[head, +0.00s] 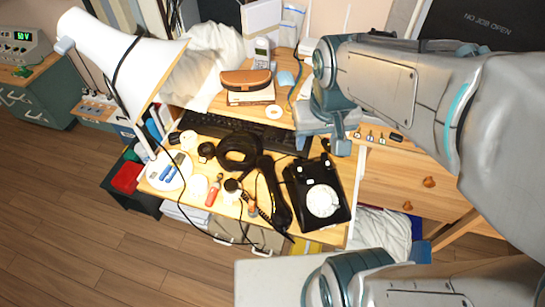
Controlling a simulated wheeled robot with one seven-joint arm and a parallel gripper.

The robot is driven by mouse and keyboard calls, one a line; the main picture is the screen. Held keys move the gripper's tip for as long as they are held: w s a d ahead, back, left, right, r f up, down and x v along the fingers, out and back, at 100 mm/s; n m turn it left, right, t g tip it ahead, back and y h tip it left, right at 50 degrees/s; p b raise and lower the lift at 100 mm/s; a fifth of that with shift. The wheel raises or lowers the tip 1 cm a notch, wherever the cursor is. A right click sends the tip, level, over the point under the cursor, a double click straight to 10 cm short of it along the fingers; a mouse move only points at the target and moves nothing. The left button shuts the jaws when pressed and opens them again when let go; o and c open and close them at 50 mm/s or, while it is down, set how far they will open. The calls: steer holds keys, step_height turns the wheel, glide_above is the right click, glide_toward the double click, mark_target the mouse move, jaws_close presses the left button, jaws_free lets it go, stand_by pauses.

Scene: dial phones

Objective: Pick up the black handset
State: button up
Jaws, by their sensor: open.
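The black handset (273,196) lies on the wooden desk, just left of the black dial phone (300,180) with its white round dial. The handset is off the phone and lies lengthwise, its lower end near the desk's front edge. My gripper (322,147) is open and empty. In the picture it is above and to the right of the handset, near the back of the dial phone and apart from the handset. I cannot tell its exact height over the desk.
A black keyboard (245,129) and black headphones (238,151) lie behind and left of the handset. A white lamp (118,68) leans in at left. A red-handled tool (213,193) and several small items crowd the desk's left part. Drawers (408,192) stand at right.

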steer(key=n+g+b, duration=0.1)
steer(key=g+b, duration=0.1)
steer(key=b, duration=1)
glide_toward(272, 185)
step_height(272, 185, down, 11)
steer(key=b, duration=0.2)
steer(key=shift+r+b, duration=0.15)
steer(key=shift+b, duration=0.2)
steer(key=shift+w, duration=0.1)
jaws_close()
